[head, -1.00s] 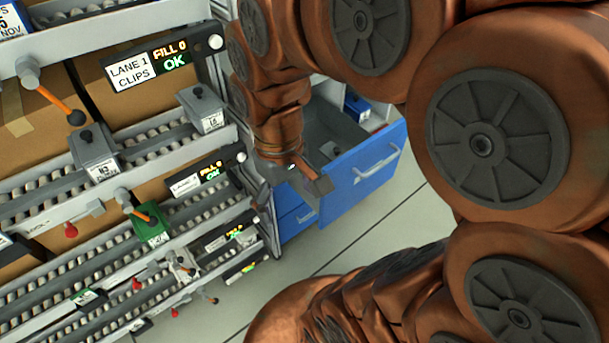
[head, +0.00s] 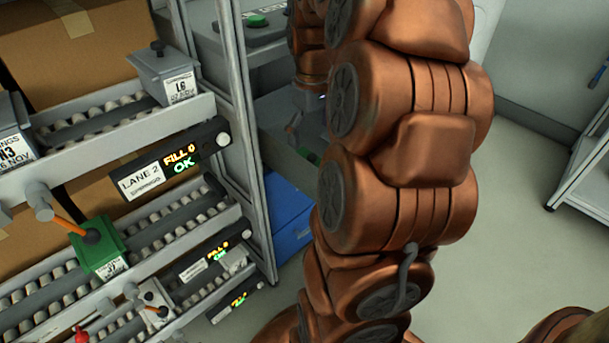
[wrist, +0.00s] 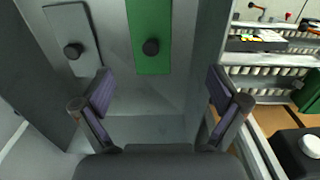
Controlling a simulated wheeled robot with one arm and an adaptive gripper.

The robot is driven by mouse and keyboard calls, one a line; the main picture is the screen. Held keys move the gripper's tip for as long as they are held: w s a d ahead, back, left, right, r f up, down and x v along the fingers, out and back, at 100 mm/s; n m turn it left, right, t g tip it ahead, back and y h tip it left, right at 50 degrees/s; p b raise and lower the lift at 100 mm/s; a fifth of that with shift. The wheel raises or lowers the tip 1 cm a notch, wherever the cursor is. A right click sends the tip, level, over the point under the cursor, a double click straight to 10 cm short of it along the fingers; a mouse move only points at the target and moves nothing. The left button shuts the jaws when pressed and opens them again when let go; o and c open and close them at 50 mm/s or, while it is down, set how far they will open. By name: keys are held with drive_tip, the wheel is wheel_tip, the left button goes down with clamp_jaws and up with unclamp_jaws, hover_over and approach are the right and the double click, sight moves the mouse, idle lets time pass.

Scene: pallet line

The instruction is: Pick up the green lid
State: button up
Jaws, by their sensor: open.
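The green lid (wrist: 150,35) is a flat green plate with a round black knob. In the wrist view it lies in a grey-walled drawer, at top centre. A grey lid (wrist: 71,40) with a similar black knob lies left of it. My gripper (wrist: 160,88) is open and empty, its two fingers spread below the green lid in the picture, apart from the knob. In the head view, my arm hides most of the gripper and drawer; a small green patch (head: 309,158) shows inside the drawer.
A roller rack (head: 150,120) with grey boxes and a green box (head: 98,246) stands at left. Another green-topped item (head: 258,20) sits on a grey surface at the back. A blue drawer front (head: 289,215) is below. Open floor (head: 500,200) lies at right.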

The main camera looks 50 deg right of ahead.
sight(312, 156)
drive_tip(key=shift+w+d+f, duration=0.1)
drive_tip(key=shift+d+f, duration=0.55)
drive_tip(key=shift+f, duration=0.1)
drive_tip(key=shift+d+f+b, duration=0.2)
drive_tip(key=shift+f+b, duration=0.05)
drive_tip(key=shift+b, duration=0.25)
wheel_tip(312, 156, down, 2)
drive_tip(key=shift+f+b, duration=0.1)
drive_tip(key=shift+b, duration=0.2)
drive_tip(key=shift+w+a+f+b, duration=0.15)
drive_tip(key=shift+f+b, duration=0.4)
drive_tip(key=shift+f, duration=0.8)
drive_tip(key=shift+w+f+b, duration=0.2)
drive_tip(key=shift+f+b, duration=0.35)
drive_tip(key=shift+f, duration=0.8)
drive_tip(key=c, duration=1)
